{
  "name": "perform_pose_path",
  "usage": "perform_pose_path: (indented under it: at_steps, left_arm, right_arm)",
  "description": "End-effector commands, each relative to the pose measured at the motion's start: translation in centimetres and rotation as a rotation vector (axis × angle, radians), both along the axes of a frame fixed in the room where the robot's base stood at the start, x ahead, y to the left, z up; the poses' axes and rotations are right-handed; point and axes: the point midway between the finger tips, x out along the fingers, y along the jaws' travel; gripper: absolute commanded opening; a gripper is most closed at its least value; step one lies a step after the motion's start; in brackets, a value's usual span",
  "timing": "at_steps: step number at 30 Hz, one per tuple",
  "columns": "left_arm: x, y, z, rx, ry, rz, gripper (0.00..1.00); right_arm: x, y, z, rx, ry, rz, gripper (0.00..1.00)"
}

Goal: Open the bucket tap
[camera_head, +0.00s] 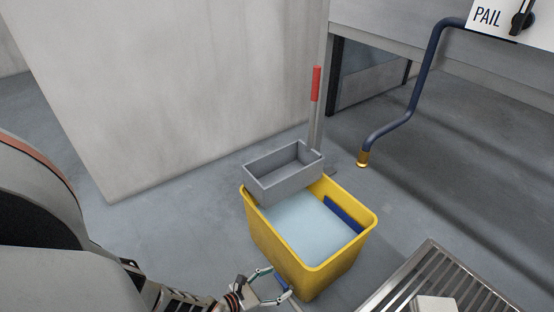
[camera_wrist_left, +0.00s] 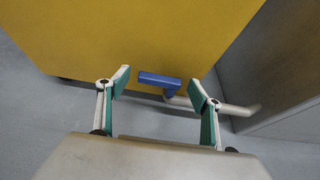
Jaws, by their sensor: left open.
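The yellow bucket (camera_head: 300,277) stands on the floor, with pale blue liquid inside. Its wall (camera_wrist_left: 140,35) fills the upper part of the left wrist view. The tap's blue handle (camera_wrist_left: 159,80) lies roughly level in front of that wall, above a pale pipe (camera_wrist_left: 240,109) that runs to the right. In the head view the handle (camera_head: 283,283) shows only in part, by my fingers. My left gripper (camera_wrist_left: 160,84) is open, its fingertips on either side of the handle with gaps. In the head view the left gripper (camera_head: 278,284) is beside the bucket's lower front. My right gripper is out of view.
A grey wringer box (camera_head: 285,183) with a red-tipped handle (camera_head: 316,85) sits on the bucket's back rim. A slatted metal surface (camera_head: 440,285) is close at the right. A dark blue pipe (camera_head: 412,105) hangs beyond the bucket, near a PAIL sign (camera_head: 487,16). A pale wall stands behind.

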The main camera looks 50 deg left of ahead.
Motion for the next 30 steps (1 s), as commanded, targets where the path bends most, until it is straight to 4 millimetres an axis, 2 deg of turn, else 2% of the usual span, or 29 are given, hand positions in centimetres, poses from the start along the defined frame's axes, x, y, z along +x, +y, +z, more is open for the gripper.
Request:
perform_pose_path:
  at_steps: [6, 7, 11, 12, 22, 30]
  left_arm:
    - [0.10, -0.04, 0.04, -0.001, -0.001, 0.000, 0.65]
    - [0.11, -0.04, 0.05, -0.001, -0.001, 0.000, 0.63]
    - [0.08, -0.04, 0.04, 0.000, -0.001, 0.000, 0.29]
    - [0.08, -0.04, 0.04, -0.001, -0.001, 0.000, 0.27]
    - [-0.11, -0.26, 0.03, -0.004, 0.000, 0.038, 0.27]
    - [-0.48, -0.81, 0.03, -0.007, 0.000, 0.196, 0.27]
  right_arm:
    - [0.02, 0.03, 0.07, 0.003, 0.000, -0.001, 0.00]
    - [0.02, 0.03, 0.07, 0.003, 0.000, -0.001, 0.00]
    - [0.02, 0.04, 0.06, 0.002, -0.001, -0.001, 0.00]
    - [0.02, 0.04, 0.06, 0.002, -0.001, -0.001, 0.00]
    - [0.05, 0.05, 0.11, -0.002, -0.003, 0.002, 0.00]
    - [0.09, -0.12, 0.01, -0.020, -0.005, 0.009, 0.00]
